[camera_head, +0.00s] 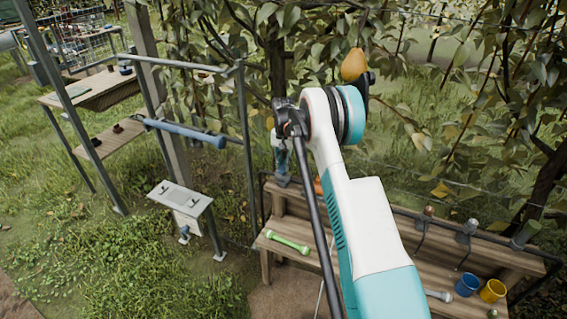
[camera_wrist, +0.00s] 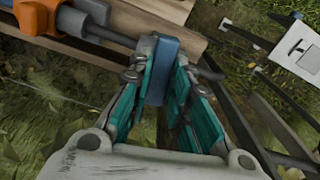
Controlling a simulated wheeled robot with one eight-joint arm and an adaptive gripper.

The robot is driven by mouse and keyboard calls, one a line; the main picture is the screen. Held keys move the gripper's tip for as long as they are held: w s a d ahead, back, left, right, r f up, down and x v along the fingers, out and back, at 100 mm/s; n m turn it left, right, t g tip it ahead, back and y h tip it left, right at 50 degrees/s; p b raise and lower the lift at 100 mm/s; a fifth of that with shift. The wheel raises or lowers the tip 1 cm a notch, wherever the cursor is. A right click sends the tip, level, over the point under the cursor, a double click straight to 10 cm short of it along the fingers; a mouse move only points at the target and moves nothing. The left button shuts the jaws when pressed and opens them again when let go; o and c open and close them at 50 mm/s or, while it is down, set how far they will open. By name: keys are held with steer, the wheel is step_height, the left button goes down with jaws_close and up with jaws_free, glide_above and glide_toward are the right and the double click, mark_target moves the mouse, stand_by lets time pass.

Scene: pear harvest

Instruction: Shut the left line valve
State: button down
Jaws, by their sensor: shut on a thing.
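In the wrist view, a blue block-like handle (camera_wrist: 166,52) stands between the teal pads of my gripper (camera_wrist: 161,72), which is shut on it. The handle appears to be part of the line valve; I cannot tell its turn angle. A grey pipe-like part (camera_wrist: 103,31) runs beside it toward an orange fitting (camera_wrist: 38,14) at the upper left. In the head view, my gripper (camera_head: 281,155) points down at the left end of the wooden bench, and the handle cannot be made out. A small orange part (camera_head: 318,186) shows beside my arm, which hides much of the bench's middle.
The bench (camera_head: 284,226) carries a green double-ended tool (camera_head: 288,242), a blue cup (camera_head: 467,285) and a yellow cup (camera_head: 492,290). A pear (camera_head: 354,64) hangs above my arm. A metal frame with a blue roller (camera_head: 190,133) and a sloped panel (camera_head: 180,196) stand left.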

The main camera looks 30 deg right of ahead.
mark_target(283, 165)
steer(key=shift+m, duration=0.9)
steer(key=c, duration=1.5)
jaws_free()
step_height(283, 165, up, 12)
